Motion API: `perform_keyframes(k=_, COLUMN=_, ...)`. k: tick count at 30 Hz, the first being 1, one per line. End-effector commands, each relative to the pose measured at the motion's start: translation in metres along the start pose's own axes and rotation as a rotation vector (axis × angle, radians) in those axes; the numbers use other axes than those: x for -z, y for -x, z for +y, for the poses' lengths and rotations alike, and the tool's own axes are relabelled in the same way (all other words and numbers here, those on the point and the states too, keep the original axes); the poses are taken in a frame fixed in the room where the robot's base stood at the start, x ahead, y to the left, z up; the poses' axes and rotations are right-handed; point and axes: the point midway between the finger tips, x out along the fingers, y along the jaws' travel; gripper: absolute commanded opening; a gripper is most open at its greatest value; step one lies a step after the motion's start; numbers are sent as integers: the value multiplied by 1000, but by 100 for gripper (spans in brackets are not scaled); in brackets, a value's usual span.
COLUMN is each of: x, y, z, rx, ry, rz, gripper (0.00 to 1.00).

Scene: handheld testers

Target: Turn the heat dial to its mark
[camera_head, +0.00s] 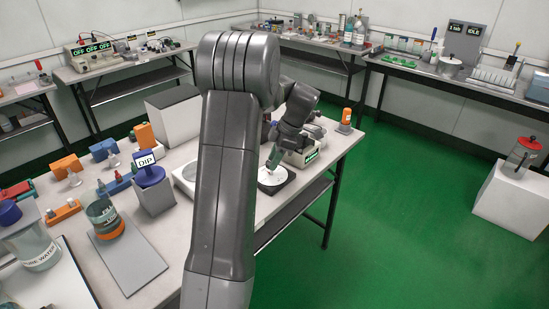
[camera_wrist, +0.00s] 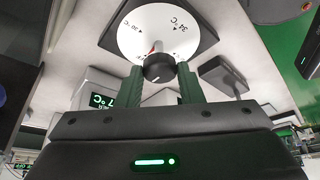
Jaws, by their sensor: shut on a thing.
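The heat dial (camera_wrist: 133,33) is a white disc on a dark square base, with temperature marks including "34 °C" near its rim. Its dark round knob (camera_wrist: 158,69) is at the centre, with a small red pointer beside it. My gripper (camera_wrist: 160,76) has its two green fingers on either side of the knob and is shut on it. In the head view the dial (camera_head: 264,184) lies on the table, with my gripper (camera_head: 273,161) reaching down onto it. A small green-lit display (camera_wrist: 104,100) ending in "7 °C" is partly hidden by my gripper.
A pale box (camera_head: 296,158) with a green display stands just behind the dial. Another white round plate (camera_head: 185,176) lies left of my arm. Open green floor (camera_head: 400,220) is to the right.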

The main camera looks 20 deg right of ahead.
Motion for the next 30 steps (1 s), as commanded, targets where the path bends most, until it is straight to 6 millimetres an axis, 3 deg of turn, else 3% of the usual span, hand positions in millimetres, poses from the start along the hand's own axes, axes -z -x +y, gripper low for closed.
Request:
perform_keyframes(k=8, x=-1, y=-1, z=0, rx=2, ry=0, rz=-1, gripper=11)
perform_keyframes(k=9, x=-1, y=-1, z=0, rx=2, ry=0, rz=-1, gripper=35)
perform_keyframes(k=12, x=-1, y=-1, z=0, rx=2, ry=0, rz=-1, gripper=55)
perform_keyframes(k=23, x=0, y=4, z=0, rx=0, ry=0, rz=0, gripper=55)
perform_keyframes(k=30, x=0, y=46, z=1, rx=-3, ry=0, rz=-1, gripper=55)
